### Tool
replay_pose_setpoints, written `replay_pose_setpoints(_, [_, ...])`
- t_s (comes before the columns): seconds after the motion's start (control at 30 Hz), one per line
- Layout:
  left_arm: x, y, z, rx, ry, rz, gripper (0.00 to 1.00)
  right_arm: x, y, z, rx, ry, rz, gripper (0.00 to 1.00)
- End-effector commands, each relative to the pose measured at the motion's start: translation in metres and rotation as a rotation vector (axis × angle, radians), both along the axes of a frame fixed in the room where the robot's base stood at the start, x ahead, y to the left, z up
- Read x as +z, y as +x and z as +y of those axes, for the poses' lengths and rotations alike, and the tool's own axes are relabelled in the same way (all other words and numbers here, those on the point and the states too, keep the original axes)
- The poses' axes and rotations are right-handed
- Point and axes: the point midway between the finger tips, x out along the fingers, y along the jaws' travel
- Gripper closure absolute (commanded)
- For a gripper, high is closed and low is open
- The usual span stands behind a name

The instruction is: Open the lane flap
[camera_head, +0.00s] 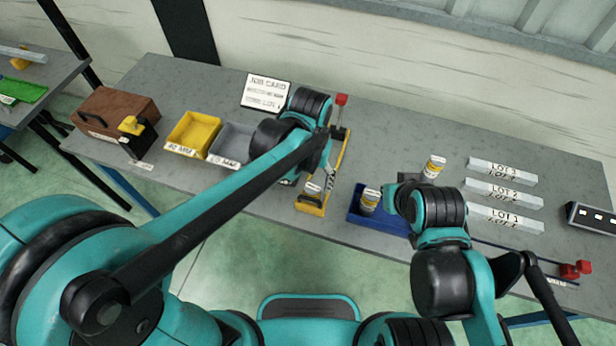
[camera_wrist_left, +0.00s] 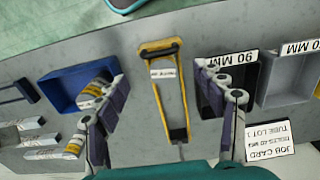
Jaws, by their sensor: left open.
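The lane is a narrow yellow-edged frame (camera_wrist_left: 183,112) on the bench with a white label (camera_wrist_left: 163,73) near one end. It also shows in the head view (camera_head: 345,160), partly behind my left arm. I cannot make out the flap itself clearly. My left gripper (camera_wrist_left: 158,66) is open and empty, with one finger on each side of the lane frame in the wrist view. In the head view my left gripper (camera_head: 326,170) is over the lane. My right arm is at the right, its fingers hidden.
A blue tray (camera_head: 357,218) with a tube (camera_head: 370,198) is right of the lane. A yellow bin (camera_head: 192,133), a grey bin (camera_head: 232,142) and a job card (camera_head: 266,91) are left.

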Motion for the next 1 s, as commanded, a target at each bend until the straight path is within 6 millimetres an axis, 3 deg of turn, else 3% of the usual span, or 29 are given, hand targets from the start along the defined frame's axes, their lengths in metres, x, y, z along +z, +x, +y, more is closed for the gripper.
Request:
replay_pose_setpoints(0.5, [-0.071, 0.000, -0.002, -0.003, 0.002, 0.004, 0.31, -0.023, 0.000, 0.000, 0.000, 0.000, 0.000, 1.00])
replay_pose_setpoints(0.9, [-0.078, 0.000, -0.002, -0.003, 0.002, 0.004, 0.31, -0.025, 0.000, 0.000, 0.000, 0.000, 0.000, 1.00])
replay_pose_setpoints(1.0, [-0.078, 0.000, -0.002, -0.003, 0.002, 0.004, 0.57, -0.025, 0.000, 0.000, 0.000, 0.000, 0.000, 1.00])
